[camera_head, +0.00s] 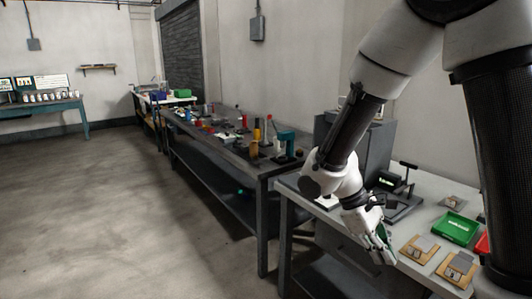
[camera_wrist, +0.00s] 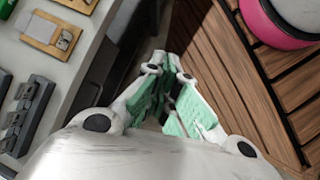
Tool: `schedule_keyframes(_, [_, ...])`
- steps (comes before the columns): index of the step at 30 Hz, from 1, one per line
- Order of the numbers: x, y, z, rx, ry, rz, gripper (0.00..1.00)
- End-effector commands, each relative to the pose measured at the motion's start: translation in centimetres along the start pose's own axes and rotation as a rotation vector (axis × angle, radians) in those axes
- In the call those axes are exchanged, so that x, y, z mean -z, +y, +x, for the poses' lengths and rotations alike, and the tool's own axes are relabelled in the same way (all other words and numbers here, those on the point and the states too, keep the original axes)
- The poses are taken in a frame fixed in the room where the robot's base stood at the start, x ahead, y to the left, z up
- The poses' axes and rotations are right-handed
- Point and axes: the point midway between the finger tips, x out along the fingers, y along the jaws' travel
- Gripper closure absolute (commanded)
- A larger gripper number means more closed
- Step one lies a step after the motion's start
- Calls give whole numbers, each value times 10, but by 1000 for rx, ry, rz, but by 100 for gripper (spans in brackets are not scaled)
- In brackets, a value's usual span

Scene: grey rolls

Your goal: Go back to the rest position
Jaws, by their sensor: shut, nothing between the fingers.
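My gripper (camera_head: 386,256) hangs at the end of my arm, pointing down at the front edge of the light work table (camera_head: 428,240) in the head view. In the wrist view my gripper (camera_wrist: 171,62) shows green finger pads drawn together. It is shut and holds nothing. The tips are over the gap beside the table, apart from the boards on it.
The table bears wooden boards with grey pieces (camera_head: 419,249), a green tray (camera_head: 454,229) and a black stand (camera_head: 403,200). A dark workbench (camera_head: 262,170) with tools stands left of it. Brown slats (camera_wrist: 250,80) and a pink-rimmed round thing (camera_wrist: 276,28) lie right in the wrist view. Left floor is clear.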

Motion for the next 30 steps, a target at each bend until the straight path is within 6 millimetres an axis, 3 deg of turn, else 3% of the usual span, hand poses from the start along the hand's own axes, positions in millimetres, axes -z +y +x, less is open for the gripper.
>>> schedule_keyframes(9, [-86,8,-47,241,429,403,100])
schedule_keyframes(18, [-167,24,-75,261,764,710,100])
schedule_keyframes(24, [-198,31,-81,229,854,822,100])
schedule_keyframes(30, [-200,33,-79,231,847,835,100])
